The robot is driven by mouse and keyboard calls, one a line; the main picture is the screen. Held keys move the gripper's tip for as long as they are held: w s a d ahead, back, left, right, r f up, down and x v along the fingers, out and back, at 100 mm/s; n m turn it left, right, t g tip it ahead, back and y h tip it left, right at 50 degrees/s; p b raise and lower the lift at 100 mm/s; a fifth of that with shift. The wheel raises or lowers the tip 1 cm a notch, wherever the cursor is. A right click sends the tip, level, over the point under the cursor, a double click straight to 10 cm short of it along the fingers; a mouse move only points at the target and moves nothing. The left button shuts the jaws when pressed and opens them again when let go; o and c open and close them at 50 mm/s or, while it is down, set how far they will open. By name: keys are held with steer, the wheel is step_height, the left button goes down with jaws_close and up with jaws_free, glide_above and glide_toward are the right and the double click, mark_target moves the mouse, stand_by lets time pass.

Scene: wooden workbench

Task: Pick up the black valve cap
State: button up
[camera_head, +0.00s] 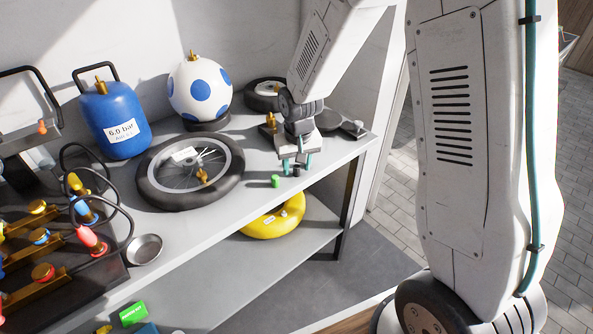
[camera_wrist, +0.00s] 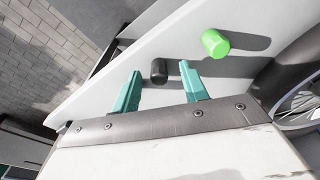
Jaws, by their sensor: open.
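The black valve cap (camera_wrist: 159,71) stands on the grey bench shelf (camera_head: 205,222) near its front edge. In the head view the cap (camera_head: 296,171) is a small dark shape beside the finger tips, partly hidden. My gripper (camera_head: 297,166) is open above the shelf, pointing down. In the wrist view its two teal fingers (camera_wrist: 160,74) lie on either side of the black cap, with a gap on each side. A green cap (camera_wrist: 215,43) stands close by, outside the fingers; it also shows in the head view (camera_head: 275,181).
A wheel with a black tyre (camera_head: 152,188) lies left of the gripper. A blue tank (camera_head: 112,135) and a spotted ball (camera_head: 186,84) stand behind. A yellow ring (camera_head: 265,228) lies on the lower shelf. A metal bowl (camera_head: 145,250) sits at the left.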

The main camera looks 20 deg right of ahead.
steer(key=shift+f, duration=0.5)
steer(key=shift+c, duration=0.3)
jaws_close()
steer(key=shift+r, duration=0.25)
